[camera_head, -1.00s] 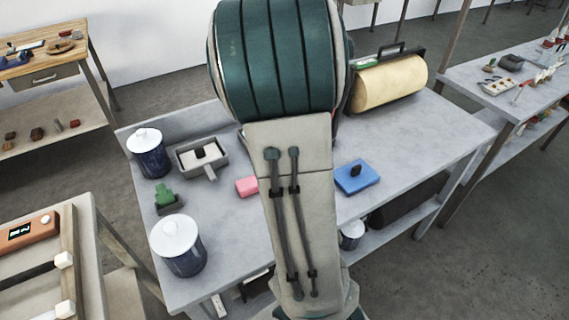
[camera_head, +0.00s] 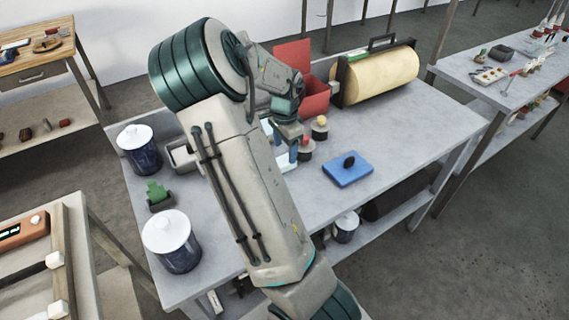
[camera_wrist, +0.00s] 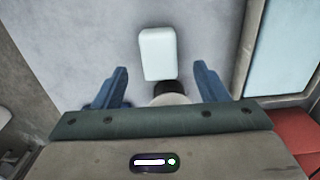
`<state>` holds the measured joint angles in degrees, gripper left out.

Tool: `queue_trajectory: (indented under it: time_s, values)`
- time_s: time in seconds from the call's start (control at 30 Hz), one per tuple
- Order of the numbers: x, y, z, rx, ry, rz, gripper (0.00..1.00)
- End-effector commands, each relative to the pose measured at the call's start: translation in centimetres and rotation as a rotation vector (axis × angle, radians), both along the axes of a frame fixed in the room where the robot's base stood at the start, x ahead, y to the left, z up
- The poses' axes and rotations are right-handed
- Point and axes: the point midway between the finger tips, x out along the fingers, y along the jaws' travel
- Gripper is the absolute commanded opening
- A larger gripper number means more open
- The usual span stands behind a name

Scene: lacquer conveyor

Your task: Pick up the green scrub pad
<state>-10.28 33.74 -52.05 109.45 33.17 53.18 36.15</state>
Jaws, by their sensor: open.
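A green object (camera_head: 156,191), with a rough block-like shape, sits in a small dark holder (camera_head: 161,204) at the left of the grey table, between two white-lidded pots. It is the only clearly green loose item there; I cannot tell for sure that it is the scrub pad. My gripper (camera_head: 287,146) is well to its right, pointing down near the table's middle. Its blue fingers are apart and empty. In the wrist view my gripper (camera_wrist: 160,68) shows a pale rounded block (camera_wrist: 158,42) beyond and between the fingertips, apart from both.
White-lidded pots (camera_head: 138,148) (camera_head: 172,243) flank the green object. A grey tray (camera_head: 182,157) is partly behind my arm. Small knobbed jars (camera_head: 320,128), a red box (camera_head: 314,98), a yellow roll (camera_head: 380,77) and a blue pad (camera_head: 348,168) stand right. The right front tabletop is clear.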

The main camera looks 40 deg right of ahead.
Motion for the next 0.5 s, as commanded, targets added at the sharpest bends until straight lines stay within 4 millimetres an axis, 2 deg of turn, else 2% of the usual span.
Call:
queue_trajectory:
  time_s: [0.3,0.5]
  values:
    - [-0.1,0.2,-4.2,0.001,0.004,0.001,0.66]
    - [-0.1,0.1,-5.2,0.000,0.000,0.002,0.66]
